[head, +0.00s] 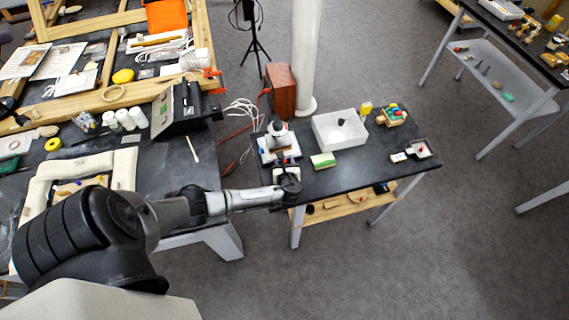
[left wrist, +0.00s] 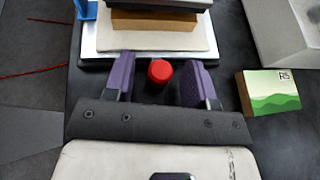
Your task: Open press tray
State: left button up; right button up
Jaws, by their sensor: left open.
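The press (head: 278,143) stands at the left end of the small black table, with a white base and a dark upper part. In the left wrist view its pale base plate (left wrist: 150,44) carries a wooden block (left wrist: 153,20) under the dark upper part. A red round knob (left wrist: 159,72) shows in front of the base. My left gripper (head: 287,174) is at the table's front edge. In the left wrist view its purple fingers are open on either side of the knob, with gaps visible on both sides. How the knob joins the tray is hidden. My right gripper is out of view.
A green and cream box (head: 323,160) lies just right of my left gripper. A white tub (head: 340,130) stands behind it. A toy with coloured pieces (head: 392,115) is farther right.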

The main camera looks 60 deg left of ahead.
pick_arm(q)
jog(key=shift+c, duration=0.3)
grip_shut()
dwell(0.3)
